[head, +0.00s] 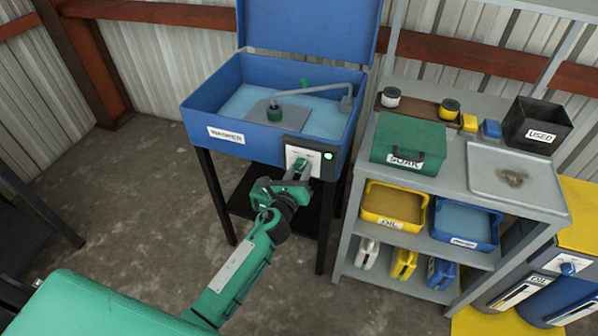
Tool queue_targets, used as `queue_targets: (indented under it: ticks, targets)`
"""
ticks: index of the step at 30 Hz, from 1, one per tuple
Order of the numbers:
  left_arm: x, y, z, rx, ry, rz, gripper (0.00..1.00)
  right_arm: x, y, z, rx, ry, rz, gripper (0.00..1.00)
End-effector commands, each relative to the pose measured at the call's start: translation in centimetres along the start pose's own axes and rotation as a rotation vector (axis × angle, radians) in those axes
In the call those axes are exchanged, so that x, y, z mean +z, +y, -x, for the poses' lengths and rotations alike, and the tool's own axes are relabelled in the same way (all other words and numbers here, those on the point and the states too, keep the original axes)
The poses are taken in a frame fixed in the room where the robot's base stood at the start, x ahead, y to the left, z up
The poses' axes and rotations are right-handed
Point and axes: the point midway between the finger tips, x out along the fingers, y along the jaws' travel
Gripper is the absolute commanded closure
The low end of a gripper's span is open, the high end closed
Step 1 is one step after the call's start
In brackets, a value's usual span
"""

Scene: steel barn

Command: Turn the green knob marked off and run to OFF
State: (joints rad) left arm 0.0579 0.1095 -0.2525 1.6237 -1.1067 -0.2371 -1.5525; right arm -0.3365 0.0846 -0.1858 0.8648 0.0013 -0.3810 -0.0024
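The blue parts washer (215,112) stands open on dark legs, with liquid in its basin and a bent grey spout. A dark control box on its front carries a white plate (293,154) and a lit green lamp (328,156). My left gripper (299,172) is at the lower part of this plate, reaching up from below. A small green shape between or at its fingertips may be the green knob or part of the gripper; I cannot tell which. The off and run marks are too small to read. Whether the fingers are shut is unclear. My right gripper is out of view.
A grey shelf (455,182) stands close on the right, with a green SOAK box (410,140), a black USED bin (537,125), and yellow (394,222) and blue (464,241) trays. Blue drums stand at far right. The concrete floor left of the washer is clear.

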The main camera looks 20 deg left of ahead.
Motion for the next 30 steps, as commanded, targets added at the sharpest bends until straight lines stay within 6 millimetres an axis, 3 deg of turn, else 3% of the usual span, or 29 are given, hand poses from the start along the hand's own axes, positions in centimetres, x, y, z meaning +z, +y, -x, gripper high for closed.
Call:
queue_targets:
  ticks: [1, 3, 14, 30]
  targets:
    - [0.0, 0.0, 0.0, 0.000, 0.000, 0.000, 0.78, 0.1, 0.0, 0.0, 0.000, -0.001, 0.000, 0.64]
    - [0.0, 0.0, 0.0, 0.000, 0.000, 0.000, 0.87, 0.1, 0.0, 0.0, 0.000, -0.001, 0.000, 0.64]
    - [-0.1, 0.0, 0.0, 0.000, 0.000, 0.058, 0.87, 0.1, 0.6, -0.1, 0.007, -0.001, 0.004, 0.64]
    - [-0.1, -0.1, 0.0, 0.002, 0.000, 0.500, 0.87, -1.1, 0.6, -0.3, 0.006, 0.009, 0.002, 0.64]
